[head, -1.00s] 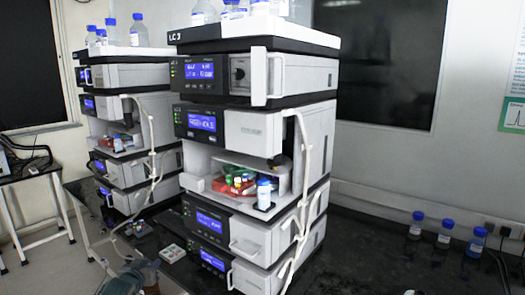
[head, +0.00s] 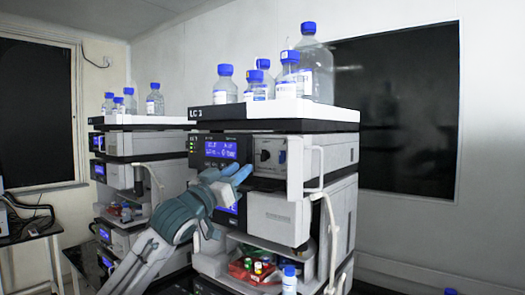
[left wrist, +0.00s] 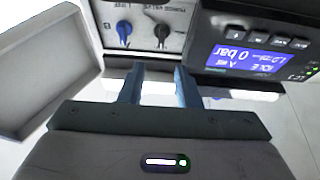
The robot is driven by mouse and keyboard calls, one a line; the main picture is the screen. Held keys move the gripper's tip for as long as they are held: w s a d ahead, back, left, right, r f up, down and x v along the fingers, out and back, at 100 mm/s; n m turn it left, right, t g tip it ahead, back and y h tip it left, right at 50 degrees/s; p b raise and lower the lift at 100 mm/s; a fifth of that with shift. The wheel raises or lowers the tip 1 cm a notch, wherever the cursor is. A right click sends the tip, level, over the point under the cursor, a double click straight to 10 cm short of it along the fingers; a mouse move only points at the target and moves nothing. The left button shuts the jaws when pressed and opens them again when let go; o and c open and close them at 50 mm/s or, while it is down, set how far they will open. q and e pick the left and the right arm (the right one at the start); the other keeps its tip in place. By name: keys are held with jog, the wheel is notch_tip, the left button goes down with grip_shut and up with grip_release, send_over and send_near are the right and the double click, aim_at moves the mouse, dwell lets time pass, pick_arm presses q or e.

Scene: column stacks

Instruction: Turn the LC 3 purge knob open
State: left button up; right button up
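The stack labelled LC (head: 200,112), its digit hard to read now, stands in the middle of the head view. Its top module's front has an open recess with a black knob (head: 265,155) and a blue knob (head: 281,157). The left wrist view shows the blue knob (left wrist: 124,30) and black knob (left wrist: 161,32) upside down; I cannot read for sure which is labelled purge. My left gripper (head: 240,173) is in front of that module, left of and below the knobs. In the left wrist view its fingers (left wrist: 159,80) are apart, empty and clear of both knobs. My right gripper is out of view.
The module's display (head: 221,149) is left of the knobs. A white door (head: 305,172) stands open on their right. Several blue-capped bottles (head: 288,85) stand on the white top tray (head: 330,116). A second stack (head: 135,143) stands behind on the left.

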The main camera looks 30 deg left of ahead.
aim_at(261, 153)
pick_arm(q)
jog(key=p+x, duration=0.5)
jog(key=x, duration=0.3)
jog(key=shift+a, duration=0.1)
jog(key=shift+w+r+p, duration=0.15)
jog(key=shift+w+p, duration=0.3)
jog(key=shift+p, duration=0.05)
jog(key=shift+w, duration=0.15)
grip_shut()
